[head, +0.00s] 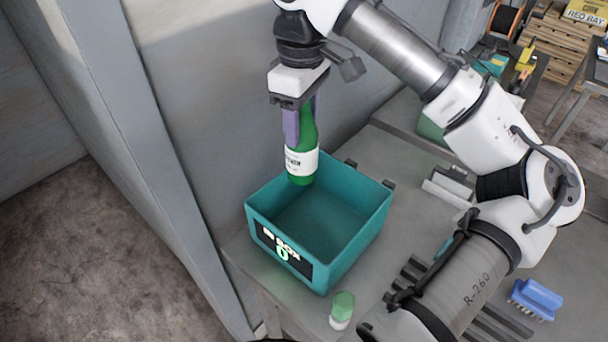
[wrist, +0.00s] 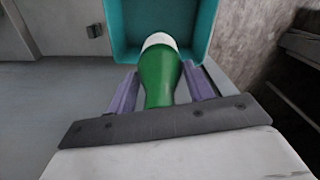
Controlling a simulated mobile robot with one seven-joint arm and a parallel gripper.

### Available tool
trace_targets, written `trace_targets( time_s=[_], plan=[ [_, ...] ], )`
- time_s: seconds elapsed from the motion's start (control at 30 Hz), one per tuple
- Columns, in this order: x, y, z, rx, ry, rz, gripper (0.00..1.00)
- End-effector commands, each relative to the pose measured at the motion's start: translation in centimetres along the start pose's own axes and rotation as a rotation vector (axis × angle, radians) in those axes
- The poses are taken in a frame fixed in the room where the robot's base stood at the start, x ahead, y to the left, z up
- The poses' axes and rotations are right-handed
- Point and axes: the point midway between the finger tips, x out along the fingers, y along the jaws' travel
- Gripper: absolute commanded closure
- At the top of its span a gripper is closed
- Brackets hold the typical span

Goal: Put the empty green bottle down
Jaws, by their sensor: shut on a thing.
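The green bottle (head: 301,164) has a white label and hangs upright, neck up, in my gripper (head: 298,122). In the wrist view the bottle (wrist: 158,78) sits between the two purple fingers of my gripper (wrist: 161,92). The teal box (head: 337,260) is marked "IN BOX 0" and its visible inside is empty. The bottle's base is over the back left part of the box, near its rim; I cannot tell the exact height. The box also shows in the wrist view (wrist: 122,32), beyond the bottle.
The box stands on a grey bench (head: 405,215) against a grey wall (head: 215,100). A small green-and-white cup-like item (head: 342,310) stands in front of the box. A blue brush (head: 536,299) lies at the right. My arm spans the right side.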

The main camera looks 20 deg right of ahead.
Motion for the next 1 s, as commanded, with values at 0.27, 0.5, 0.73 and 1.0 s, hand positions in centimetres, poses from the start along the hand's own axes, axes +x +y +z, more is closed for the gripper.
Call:
trace_targets(
  time_s=[0.27, 0.5, 0.73, 1.0],
  plan=[
    [7.6, -0.1, 0.0, -0.001, 0.001, 0.000, 0.82],
    [8.4, 0.0, 0.0, 0.000, 0.001, 0.000, 0.82],
    [10.5, 0.0, 0.0, 0.001, 0.000, 0.001, 0.82],
    [12.1, 0.0, 0.0, 0.001, 0.000, 0.001, 0.82]
  ],
)
